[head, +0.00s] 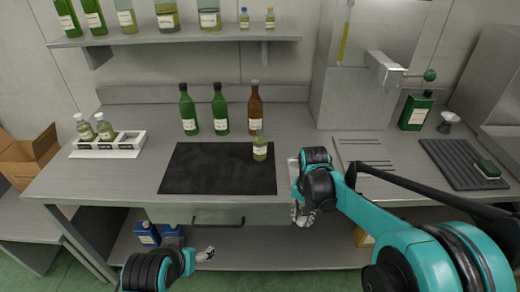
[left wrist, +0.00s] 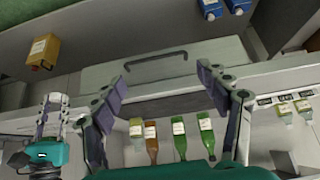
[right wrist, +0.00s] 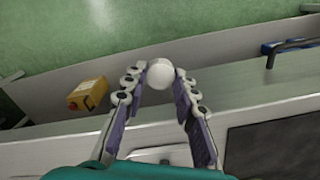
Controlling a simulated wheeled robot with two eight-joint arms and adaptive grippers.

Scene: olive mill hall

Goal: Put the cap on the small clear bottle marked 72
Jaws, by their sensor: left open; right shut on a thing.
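A small clear bottle (head: 260,149) with yellow-green liquid and a pale label stands upright on the dark mat (head: 205,168); its top looks bare. It also shows in the left wrist view (left wrist: 136,131). I cannot read its number. Two similar bottles with pale tops, one at the left (head: 85,129) and one at the right (head: 105,129), stand in a white rack. My right gripper (head: 303,214) is shut on a round white cap (right wrist: 160,73), in front of the counter's edge, right of the mat. My left gripper (head: 206,255) is open and empty, low before the counter (left wrist: 163,78).
Two green bottles (head: 189,112) and a brown bottle (head: 255,108) stand behind the mat. The white rack (head: 128,151) is at the left. A pale tray (head: 293,166) is partly hidden by my right arm. A steel machine (head: 352,98) stands at the back right.

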